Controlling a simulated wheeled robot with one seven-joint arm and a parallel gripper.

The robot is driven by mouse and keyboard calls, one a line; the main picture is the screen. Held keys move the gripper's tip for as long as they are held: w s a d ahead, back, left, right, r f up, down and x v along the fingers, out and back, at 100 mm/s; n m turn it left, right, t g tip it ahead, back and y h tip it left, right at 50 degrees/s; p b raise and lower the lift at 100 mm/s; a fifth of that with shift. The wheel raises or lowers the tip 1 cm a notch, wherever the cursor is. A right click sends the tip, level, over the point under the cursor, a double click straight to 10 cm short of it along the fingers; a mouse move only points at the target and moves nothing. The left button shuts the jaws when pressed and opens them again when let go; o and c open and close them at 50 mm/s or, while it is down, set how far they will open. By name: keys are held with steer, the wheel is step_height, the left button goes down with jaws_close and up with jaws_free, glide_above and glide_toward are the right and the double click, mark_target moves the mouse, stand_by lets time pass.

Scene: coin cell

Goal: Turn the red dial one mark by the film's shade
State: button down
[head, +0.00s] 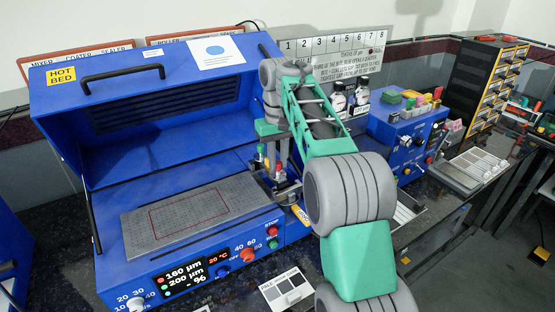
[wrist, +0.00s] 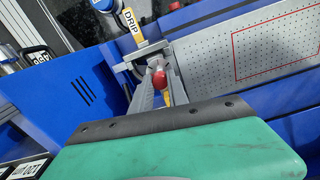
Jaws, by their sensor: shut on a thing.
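The red dial (wrist: 160,79) shows in the wrist view between my two grey fingers, beside the perforated metal plate. My gripper (wrist: 158,84) is shut on it. In the head view my gripper reaches down at the right end of the plate, and my arm hides part of that area. The grey plate (head: 140,229) lies on the blue hot bed machine (head: 100,276) and carries a red outlined rectangle. I make out no dark film inside the outline. A shade card (head: 285,291) with grey squares lies in front of the machine.
The machine's lid (head: 150,110) stands open behind the plate. Its front has a display (head: 184,275), an orange-red knob (head: 247,255) and a red stop button (head: 271,231). A second blue machine (head: 400,135) stands at right.

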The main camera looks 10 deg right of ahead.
mark_target(278, 163)
steer(key=shift+n, duration=0.6)
steer(key=c, duration=1.3)
jaws_free()
step_height(278, 163, up, 8)
steer(key=p, duration=0.8)
steer(key=shift+f, duration=0.1)
